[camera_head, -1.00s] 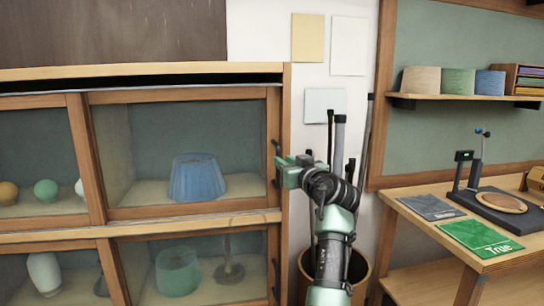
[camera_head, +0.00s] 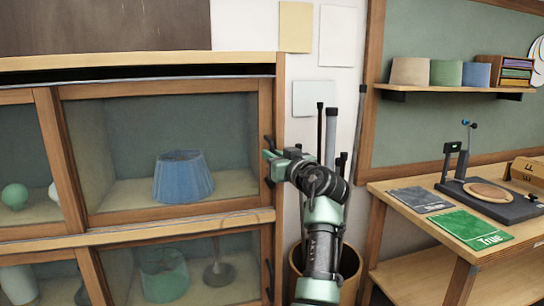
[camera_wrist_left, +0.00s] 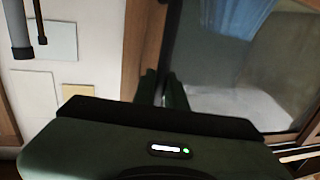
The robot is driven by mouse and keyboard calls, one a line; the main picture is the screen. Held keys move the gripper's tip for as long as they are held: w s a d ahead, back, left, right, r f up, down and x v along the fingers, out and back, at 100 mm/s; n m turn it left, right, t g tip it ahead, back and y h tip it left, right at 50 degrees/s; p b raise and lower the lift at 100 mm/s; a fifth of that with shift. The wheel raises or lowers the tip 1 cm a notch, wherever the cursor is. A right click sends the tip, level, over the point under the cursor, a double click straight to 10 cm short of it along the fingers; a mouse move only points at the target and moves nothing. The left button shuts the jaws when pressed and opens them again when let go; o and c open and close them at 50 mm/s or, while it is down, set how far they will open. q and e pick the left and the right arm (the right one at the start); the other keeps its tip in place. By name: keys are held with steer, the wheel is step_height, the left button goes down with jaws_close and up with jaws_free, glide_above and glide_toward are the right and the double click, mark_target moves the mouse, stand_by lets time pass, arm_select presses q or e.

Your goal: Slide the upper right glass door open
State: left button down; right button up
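The upper right glass door (camera_head: 75,150) is a wood-framed pane in the cabinet, covering the compartment with the blue lampshade (camera_head: 183,178). Its dark upright handle (camera_head: 268,183) is on the right stile. My left gripper (camera_head: 268,155) is at that handle, overlapping it in the head view. In the left wrist view its two dark fingers (camera_wrist_left: 163,88) lie close together against the door's right side, with a narrow gap between them. Whether they are closed on the handle cannot be told. My right gripper is out of view.
Below is a lower glass door (camera_head: 92,275) with a green shade (camera_head: 163,274) behind it. A bin (camera_head: 350,262) with upright rods stands right of the cabinet. A workbench (camera_head: 425,225) with a green card (camera_head: 470,230) is further right.

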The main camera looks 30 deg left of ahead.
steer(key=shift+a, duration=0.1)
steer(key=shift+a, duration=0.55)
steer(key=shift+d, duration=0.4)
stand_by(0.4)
